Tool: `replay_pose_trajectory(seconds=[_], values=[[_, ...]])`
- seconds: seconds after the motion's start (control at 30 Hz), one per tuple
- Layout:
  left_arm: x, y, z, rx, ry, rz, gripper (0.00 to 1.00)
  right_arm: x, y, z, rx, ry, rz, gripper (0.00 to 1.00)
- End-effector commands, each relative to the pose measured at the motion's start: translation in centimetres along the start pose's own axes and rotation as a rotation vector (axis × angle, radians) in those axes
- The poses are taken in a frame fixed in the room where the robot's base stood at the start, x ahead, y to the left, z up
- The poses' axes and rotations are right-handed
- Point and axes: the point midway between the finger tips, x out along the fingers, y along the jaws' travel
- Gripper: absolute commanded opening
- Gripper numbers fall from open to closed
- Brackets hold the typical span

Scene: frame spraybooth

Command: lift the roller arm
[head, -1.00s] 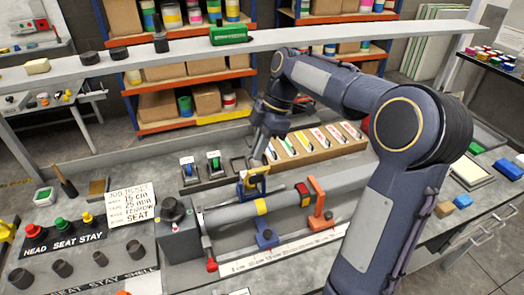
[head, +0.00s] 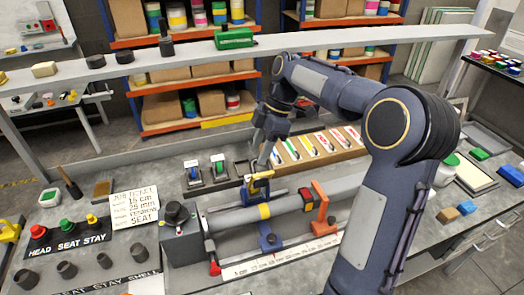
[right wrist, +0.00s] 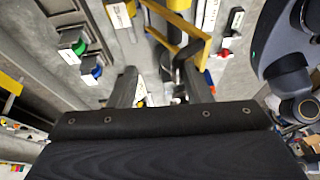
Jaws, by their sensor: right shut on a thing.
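The roller arm (head: 259,177), with a yellow frame on a blue upright, stands at the grey tube (head: 290,201) near the tube's yellow band. My right gripper (head: 262,167) reaches down to its top from behind. In the right wrist view the yellow frame (right wrist: 190,42) lies just beyond my two fingers (right wrist: 162,88), close to the right finger. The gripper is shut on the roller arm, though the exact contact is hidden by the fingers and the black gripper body. My left gripper is not in the head view.
A white scale (head: 285,256) runs in front of the tube, and an orange support (head: 319,205) stands to its right. A grey box with a black knob (head: 178,238) is at the left end. A tray of marked strips (head: 315,148) lies behind.

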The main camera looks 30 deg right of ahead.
Motion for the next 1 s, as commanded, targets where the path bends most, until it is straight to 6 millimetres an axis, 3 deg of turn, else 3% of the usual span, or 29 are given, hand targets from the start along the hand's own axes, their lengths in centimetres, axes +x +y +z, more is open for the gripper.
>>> replay_pose_trajectory(seconds=[0.7,0.83,1.0], values=[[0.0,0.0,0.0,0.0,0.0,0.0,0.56,-0.1,0.3,0.0,0.001,0.0,0.015,0.32],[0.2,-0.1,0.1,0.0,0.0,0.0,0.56,-1.3,0.4,0.0,0.0,0.001,0.021,0.32],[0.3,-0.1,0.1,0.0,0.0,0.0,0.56,-4.4,0.2,0.0,-0.001,0.001,0.021,0.32]])
